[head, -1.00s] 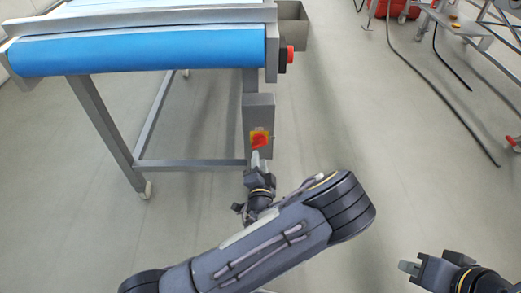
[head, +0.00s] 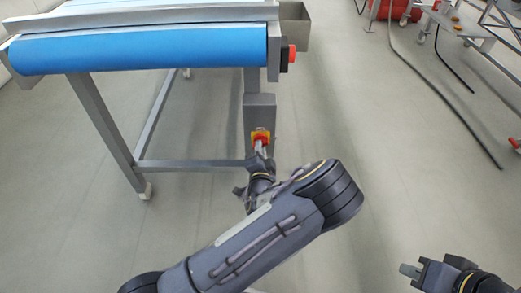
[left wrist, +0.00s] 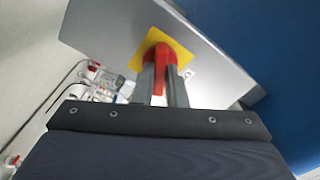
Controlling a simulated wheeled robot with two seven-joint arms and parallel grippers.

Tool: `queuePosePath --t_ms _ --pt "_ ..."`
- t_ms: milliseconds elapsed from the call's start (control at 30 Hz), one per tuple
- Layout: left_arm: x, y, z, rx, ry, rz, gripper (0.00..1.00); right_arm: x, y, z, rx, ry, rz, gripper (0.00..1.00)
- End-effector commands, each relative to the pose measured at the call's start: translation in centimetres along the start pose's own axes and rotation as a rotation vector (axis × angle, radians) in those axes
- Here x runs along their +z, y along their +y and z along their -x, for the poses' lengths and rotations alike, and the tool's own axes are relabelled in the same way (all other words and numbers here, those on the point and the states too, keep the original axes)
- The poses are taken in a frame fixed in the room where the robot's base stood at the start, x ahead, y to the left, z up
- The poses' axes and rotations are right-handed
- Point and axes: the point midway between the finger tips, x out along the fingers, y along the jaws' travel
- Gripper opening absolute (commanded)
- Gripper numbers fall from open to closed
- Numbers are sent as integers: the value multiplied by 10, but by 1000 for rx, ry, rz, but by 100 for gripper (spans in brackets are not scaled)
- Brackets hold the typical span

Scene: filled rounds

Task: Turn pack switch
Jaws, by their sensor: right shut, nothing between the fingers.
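The pack switch (head: 261,135) is a red rotary handle on a yellow plate, on a grey box (head: 258,112) at the conveyor's leg. My left gripper (head: 261,147) is at the switch. In the left wrist view, the red handle (left wrist: 160,68) lies between the two grey fingers of my left gripper (left wrist: 162,82), with no clear gap on either side, so they look shut on it. The fingers cover part of the handle and the lower plate. My right gripper (head: 409,270) is shut and empty, low at the right, away from the switch.
The blue conveyor belt (head: 140,50) on its metal frame stands above and left of the switch. A red and black button (head: 289,55) juts from its end. A cable (head: 440,105) lies on the floor at the right. Floor right of the box is clear.

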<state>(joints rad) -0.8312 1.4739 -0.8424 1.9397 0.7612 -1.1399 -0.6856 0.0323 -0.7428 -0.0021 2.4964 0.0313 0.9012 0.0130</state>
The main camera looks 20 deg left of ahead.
Motion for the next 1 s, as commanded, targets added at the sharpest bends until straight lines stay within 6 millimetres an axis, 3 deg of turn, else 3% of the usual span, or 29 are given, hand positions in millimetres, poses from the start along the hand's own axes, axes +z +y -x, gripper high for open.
queuePosePath --t_ms 367,1000 --pt "1 1 0 -1 -1 55 0 2 2 -4 0 0 0 0" --pt "1 2 0 0 -1 447 0 14 13 -28 0 0 0 0"
